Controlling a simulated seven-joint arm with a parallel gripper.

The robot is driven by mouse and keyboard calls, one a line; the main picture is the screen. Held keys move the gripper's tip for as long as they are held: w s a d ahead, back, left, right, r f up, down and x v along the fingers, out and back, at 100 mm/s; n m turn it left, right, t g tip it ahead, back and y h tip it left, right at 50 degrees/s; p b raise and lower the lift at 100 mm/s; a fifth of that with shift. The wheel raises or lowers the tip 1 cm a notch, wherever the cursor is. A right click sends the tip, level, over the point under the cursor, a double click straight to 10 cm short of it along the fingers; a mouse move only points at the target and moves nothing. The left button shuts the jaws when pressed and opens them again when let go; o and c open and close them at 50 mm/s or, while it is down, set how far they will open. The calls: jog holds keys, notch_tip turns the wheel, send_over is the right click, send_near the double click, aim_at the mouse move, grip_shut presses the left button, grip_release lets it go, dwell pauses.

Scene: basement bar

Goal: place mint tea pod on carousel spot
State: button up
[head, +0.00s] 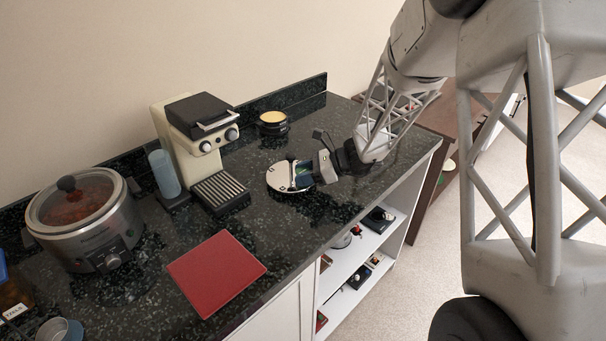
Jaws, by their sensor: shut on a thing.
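The carousel (277,180) is a round, flat white disc with dark marks, lying on the dark speckled counter to the right of the coffee machine. My gripper (300,174) reaches in from the right, low over the disc's right part. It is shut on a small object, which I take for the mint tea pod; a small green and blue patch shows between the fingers. The pod is mostly hidden by the fingers. I cannot tell whether it touches the disc.
A cream coffee machine (190,134) stands left of the carousel, with a round dark pot (273,129) behind. A red mat (216,272) and a slow cooker (88,232) are further left. Open shelves (352,262) sit below the counter's front edge.

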jog(key=shift+f, duration=0.1)
jog(key=o, duration=0.6)
jog(key=shift+d, duration=0.1)
jog(key=v, duration=1.2)
dwell(0.6)
